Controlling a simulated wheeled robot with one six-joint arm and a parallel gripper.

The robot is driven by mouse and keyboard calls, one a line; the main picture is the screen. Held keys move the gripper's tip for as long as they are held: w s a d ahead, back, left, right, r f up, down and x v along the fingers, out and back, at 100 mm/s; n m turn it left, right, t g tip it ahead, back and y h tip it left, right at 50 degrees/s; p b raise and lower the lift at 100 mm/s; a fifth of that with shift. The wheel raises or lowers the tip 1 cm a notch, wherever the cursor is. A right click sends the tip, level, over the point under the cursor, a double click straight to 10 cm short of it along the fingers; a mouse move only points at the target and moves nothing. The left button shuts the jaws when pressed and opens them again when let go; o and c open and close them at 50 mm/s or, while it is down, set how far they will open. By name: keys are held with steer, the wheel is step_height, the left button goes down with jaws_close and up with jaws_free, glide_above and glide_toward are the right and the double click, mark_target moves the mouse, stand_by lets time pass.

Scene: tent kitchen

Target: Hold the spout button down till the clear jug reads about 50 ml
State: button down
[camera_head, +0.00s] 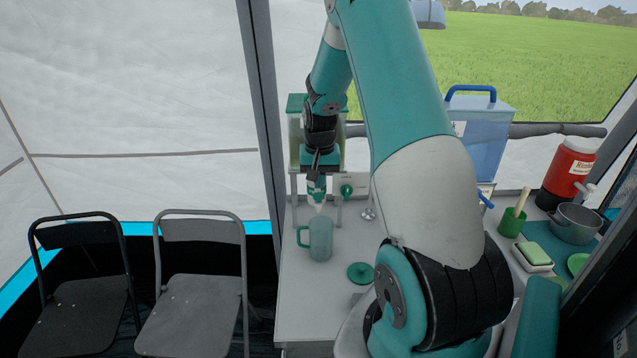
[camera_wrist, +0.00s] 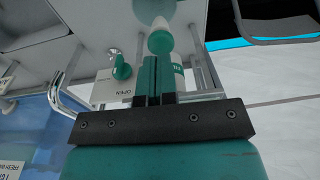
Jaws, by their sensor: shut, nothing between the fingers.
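The clear jug (camera_head: 320,240), greenish with a handle on its left, stands upright on the white counter below the spout. Its level and scale cannot be read. In the wrist view, part of what looks like the jug (camera_wrist: 150,9) shows at the top edge. The spout (camera_wrist: 160,40), teal with a white tip, shows just past my fingertips. My gripper (camera_wrist: 153,62) is shut and empty, its fingers side by side close to the spout. In the head view, my gripper (camera_head: 316,177) is above the jug, at the dispenser. The button is hidden, and I cannot tell whether my fingers touch it.
A green knob (camera_wrist: 121,70) on a plate marked OPEN sits beside the spout. A green lid (camera_head: 360,273) lies right of the jug. A blue water container (camera_head: 487,135), a red cooler (camera_head: 567,170) and a metal pot (camera_head: 577,224) stand farther right. Two folding chairs are left.

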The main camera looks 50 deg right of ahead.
mark_target(319, 197)
steer(key=shift+w+d+f+p, duration=0.1)
steer(key=shift+f+p, duration=0.3)
steer(key=shift+f, duration=0.95)
steer(key=shift+f, duration=0.15)
steer(key=shift+f+b, duration=0.9)
steer(key=shift+b, duration=0.05)
steer(key=shift+f, duration=0.2)
steer(key=shift+s+f, duration=0.1)
steer(key=shift+s, duration=0.1)
stand_by(0.9)
stand_by(1.2)
steer(key=shift+r, duration=0.5)
step_height(319, 197, up, 14)
steer(key=shift+s+a, duration=0.2)
steer(key=shift+a, duration=0.15)
